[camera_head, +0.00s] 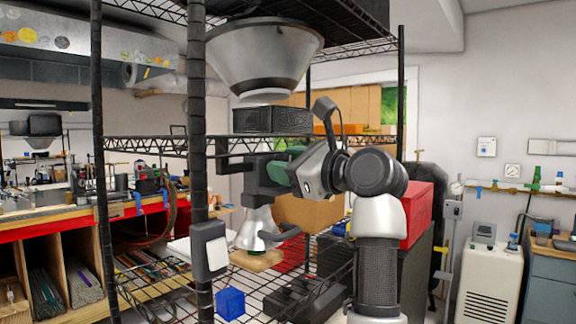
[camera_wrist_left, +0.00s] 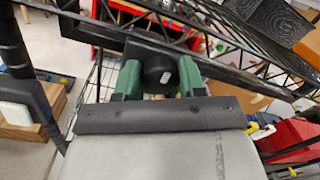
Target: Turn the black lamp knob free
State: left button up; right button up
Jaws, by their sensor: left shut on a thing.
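The black lamp knob (camera_wrist_left: 153,71), round with a small white mark, sits between the two green fingers of my left gripper (camera_wrist_left: 159,67) in the left wrist view. The fingers are shut on it, one on each side. In the head view, my left gripper (camera_head: 285,165) is up against a black bracket (camera_head: 262,180) just under the wire shelf's edge, and the knob itself is hidden by the gripper. A silver, flared lamp part (camera_head: 257,229) hangs below the bracket. My right gripper is not in view.
A large grey metal cone (camera_head: 265,50) and a black box (camera_head: 271,120) are above the bracket. Black rack posts (camera_head: 197,150) and wire shelves surround the arm closely. A blue cube (camera_head: 230,304), a red box (camera_head: 417,213) and a cardboard box (camera_head: 310,212) are nearby.

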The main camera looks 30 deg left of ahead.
pick_arm(q)
jog(key=o, duration=0.9)
